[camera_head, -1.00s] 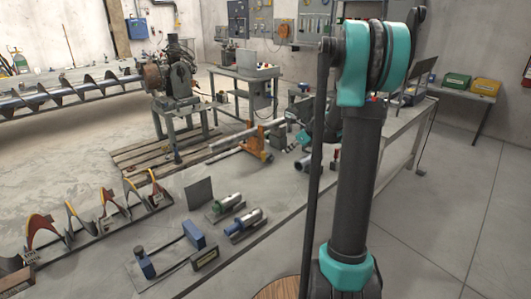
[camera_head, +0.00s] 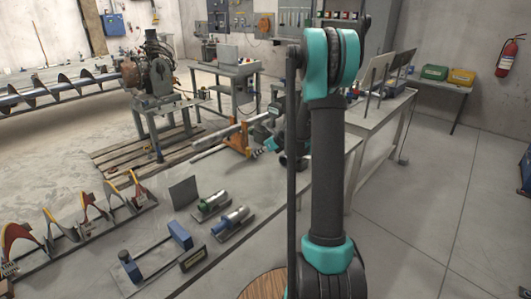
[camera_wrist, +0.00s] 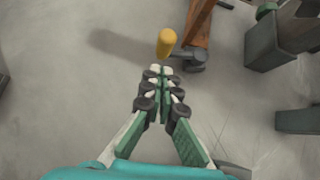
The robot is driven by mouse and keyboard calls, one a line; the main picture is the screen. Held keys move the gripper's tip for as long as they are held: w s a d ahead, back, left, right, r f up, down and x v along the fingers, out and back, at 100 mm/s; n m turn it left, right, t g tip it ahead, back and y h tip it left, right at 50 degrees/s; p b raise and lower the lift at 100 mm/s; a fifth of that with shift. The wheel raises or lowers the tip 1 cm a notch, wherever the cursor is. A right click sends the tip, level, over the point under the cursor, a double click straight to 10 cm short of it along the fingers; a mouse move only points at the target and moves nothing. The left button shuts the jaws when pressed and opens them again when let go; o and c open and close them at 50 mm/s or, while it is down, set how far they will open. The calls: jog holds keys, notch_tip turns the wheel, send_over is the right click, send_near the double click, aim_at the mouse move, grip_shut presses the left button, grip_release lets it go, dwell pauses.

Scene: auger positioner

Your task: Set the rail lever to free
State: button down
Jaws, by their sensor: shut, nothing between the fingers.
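In the wrist view my gripper (camera_wrist: 160,72) is shut and empty, its fingertips close together. A rounded yellow knob (camera_wrist: 166,42), which looks like the end of the rail lever, shows just beyond the tips. I cannot tell whether they touch it. In the head view my gripper (camera_head: 257,153) is small, close to the right of the orange stand (camera_head: 237,138) that carries a pale rail (camera_head: 243,124). The lever's setting cannot be read in either view.
A wooden pallet (camera_head: 120,160) lies left of the orange stand. A bench (camera_head: 95,255) in front holds auger flights, a blue-ended fixture (camera_head: 180,235) and two cylindrical tools (camera_head: 230,220). Grey blocks (camera_wrist: 270,40) stand at the right of the wrist view. Open floor lies at right.

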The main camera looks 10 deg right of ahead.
jog(key=shift+w+a+r, duration=0.1)
jog(key=shift+w+a, duration=0.65)
jog(key=shift+w, duration=0.1)
jog(key=shift+w+a, duration=0.15)
jog(key=shift+a, duration=0.4)
jog(key=shift+w+a, duration=0.15)
jog(key=shift+a, duration=0.35)
